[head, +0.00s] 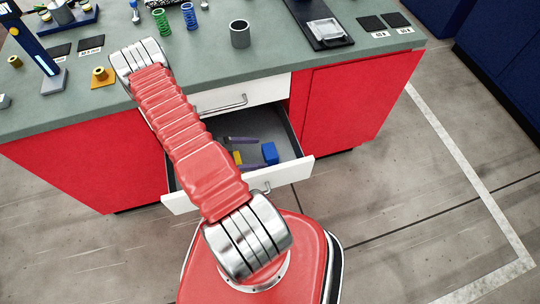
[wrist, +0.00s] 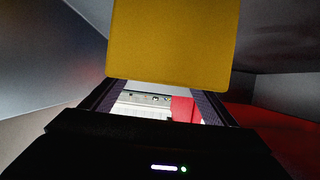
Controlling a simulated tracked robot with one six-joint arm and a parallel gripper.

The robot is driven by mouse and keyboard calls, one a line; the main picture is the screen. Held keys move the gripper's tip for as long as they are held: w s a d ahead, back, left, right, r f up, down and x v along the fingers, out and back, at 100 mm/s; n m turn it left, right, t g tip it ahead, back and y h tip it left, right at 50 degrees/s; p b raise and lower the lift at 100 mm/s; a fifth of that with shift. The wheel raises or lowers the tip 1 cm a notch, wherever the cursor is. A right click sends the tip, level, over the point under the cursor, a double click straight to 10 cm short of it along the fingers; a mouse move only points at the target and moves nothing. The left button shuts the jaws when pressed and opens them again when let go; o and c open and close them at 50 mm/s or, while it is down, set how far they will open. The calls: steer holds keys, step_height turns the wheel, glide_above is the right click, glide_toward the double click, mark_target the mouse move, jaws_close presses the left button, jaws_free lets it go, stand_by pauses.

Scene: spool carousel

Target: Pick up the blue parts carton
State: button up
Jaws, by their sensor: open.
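The blue carton (head: 269,153) sits in the open drawer, towards its right side. A yellow block (head: 237,157) is to its left, partly hidden by my arm. My gripper (head: 248,152) appears in the head view as two dark fingers inside the drawer, left of the blue carton, with its body hidden behind my arm. In the wrist view my gripper (wrist: 158,92) is open, its dark fingers spread. A yellow surface (wrist: 172,45) fills the space ahead of them; contact cannot be told. The blue carton is not visible in the wrist view.
The open drawer (head: 291,172) has grey walls close around the gripper. The red cabinet (head: 355,100) and green-grey worktop (head: 280,55) stand above and behind it. A grey cup (head: 240,38) and coloured springs stand on the worktop. The floor at right is clear.

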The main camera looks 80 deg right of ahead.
mark_target(271, 153)
steer(key=shift+s+d+f, duration=0.25)
steer(key=shift+s+d, duration=0.05)
steer(key=shift+s, duration=0.2)
steer(key=shift+x, duration=2.6)
steer(key=shift+s+a+r, duration=0.1)
steer(key=shift+s+a, duration=0.05)
steer(key=shift+c, duration=0.2)
steer(key=c, duration=1.2)
